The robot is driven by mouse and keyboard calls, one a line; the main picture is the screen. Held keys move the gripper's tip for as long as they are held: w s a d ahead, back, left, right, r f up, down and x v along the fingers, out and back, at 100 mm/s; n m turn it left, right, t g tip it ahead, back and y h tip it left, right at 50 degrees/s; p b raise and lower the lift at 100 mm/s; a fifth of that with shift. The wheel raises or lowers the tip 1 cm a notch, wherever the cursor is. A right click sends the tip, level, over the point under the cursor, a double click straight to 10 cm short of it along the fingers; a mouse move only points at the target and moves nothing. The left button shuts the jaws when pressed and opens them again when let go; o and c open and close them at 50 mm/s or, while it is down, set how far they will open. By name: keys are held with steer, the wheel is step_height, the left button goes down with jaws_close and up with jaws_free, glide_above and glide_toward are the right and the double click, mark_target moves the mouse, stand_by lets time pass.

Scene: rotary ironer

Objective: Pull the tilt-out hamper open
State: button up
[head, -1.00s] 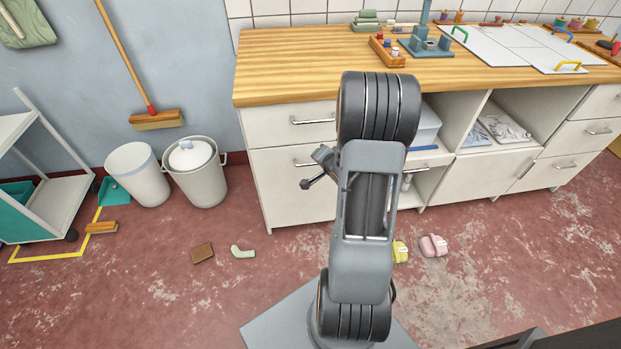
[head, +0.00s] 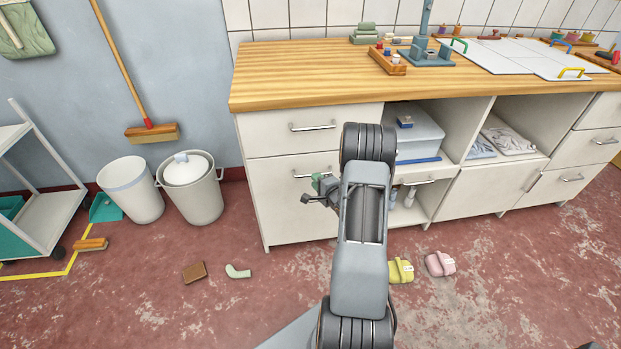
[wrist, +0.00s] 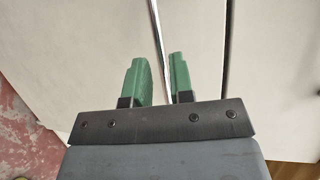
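The hamper front appears to be the large white lower-left panel (head: 285,205) of the counter, under a drawer. It looks closed, flush with the cabinet. Its metal bar handle (head: 309,174) is near its top edge, partly hidden by my gripper and arm. My gripper (head: 318,190) is at that handle. In the wrist view my gripper (wrist: 157,62) has its two green fingers apart, with the thin bright handle bar (wrist: 158,40) running between them. I cannot tell whether either finger touches the bar.
The drawer above (head: 290,140) is shut, with its own handle. A lidded bin (head: 195,195) and a white bucket (head: 133,195) stand left of the cabinet. A brown block (head: 194,272), a pale green piece (head: 238,271) and yellow (head: 400,270) and pink (head: 440,263) items lie on the floor.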

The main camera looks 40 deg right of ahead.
steer(key=shift+w+d+f+b, duration=0.1)
steer(key=shift+w+f+b, duration=0.1)
steer(key=shift+w, duration=0.95)
steer(key=shift+w+d+f+b, duration=0.1)
steer(key=shift+w+f, duration=0.1)
steer(key=shift+w, duration=0.9)
steer(key=shift+a, duration=0.1)
jaws_close()
